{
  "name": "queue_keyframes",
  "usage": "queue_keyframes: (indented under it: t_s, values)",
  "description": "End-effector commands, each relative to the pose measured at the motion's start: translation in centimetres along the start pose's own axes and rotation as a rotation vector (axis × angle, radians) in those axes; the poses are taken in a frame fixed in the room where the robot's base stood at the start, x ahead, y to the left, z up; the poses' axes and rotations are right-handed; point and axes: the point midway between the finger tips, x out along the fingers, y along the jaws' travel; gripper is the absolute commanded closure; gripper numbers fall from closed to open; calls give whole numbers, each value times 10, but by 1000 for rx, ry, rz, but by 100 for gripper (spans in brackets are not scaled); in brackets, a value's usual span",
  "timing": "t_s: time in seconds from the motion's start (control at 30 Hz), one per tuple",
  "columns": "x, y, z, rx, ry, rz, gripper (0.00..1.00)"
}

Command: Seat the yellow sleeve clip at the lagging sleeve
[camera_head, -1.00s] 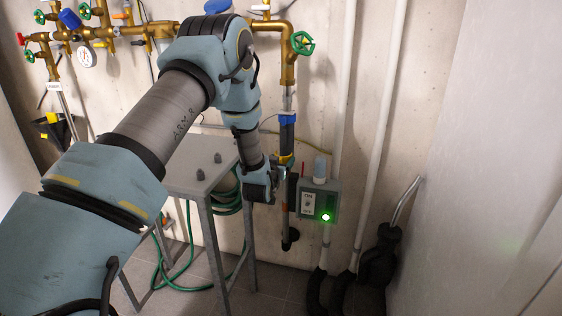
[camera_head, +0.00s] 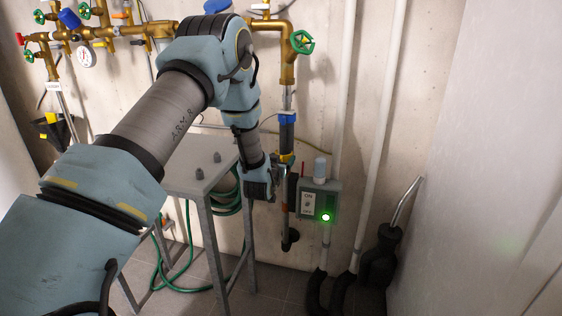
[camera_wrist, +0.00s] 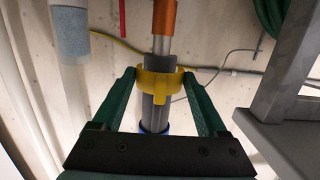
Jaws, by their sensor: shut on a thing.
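The yellow sleeve clip (camera_wrist: 160,84) is a ring-like band with a short tab. In the wrist view it sits between the two green fingers of my gripper (camera_wrist: 159,82), which are shut on it. The dark grey lagging sleeve (camera_wrist: 154,112) runs along the pipe, and the clip's band crosses its width. I cannot tell whether the clip is fully around the sleeve or just in front of it. In the head view the sleeve (camera_head: 287,137) hangs below a blue band (camera_head: 287,119), and the clip (camera_head: 286,157) shows small at its lower end, beside my gripper.
A grey switch box (camera_head: 319,200) with a lit green lamp is close right of the pipe. A metal table (camera_head: 199,165) with coiled green hose (camera_head: 228,197) stands to the left. White pipes (camera_head: 376,140) run up the wall at right. Brass valves fill the upper left.

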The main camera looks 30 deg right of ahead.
Motion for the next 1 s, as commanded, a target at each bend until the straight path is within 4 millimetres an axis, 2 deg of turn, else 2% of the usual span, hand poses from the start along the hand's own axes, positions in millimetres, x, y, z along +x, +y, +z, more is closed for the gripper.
queue_keyframes:
  t_s: [1.0]
  values:
    - [24, 0, -3, 0, 1, 0, 91]
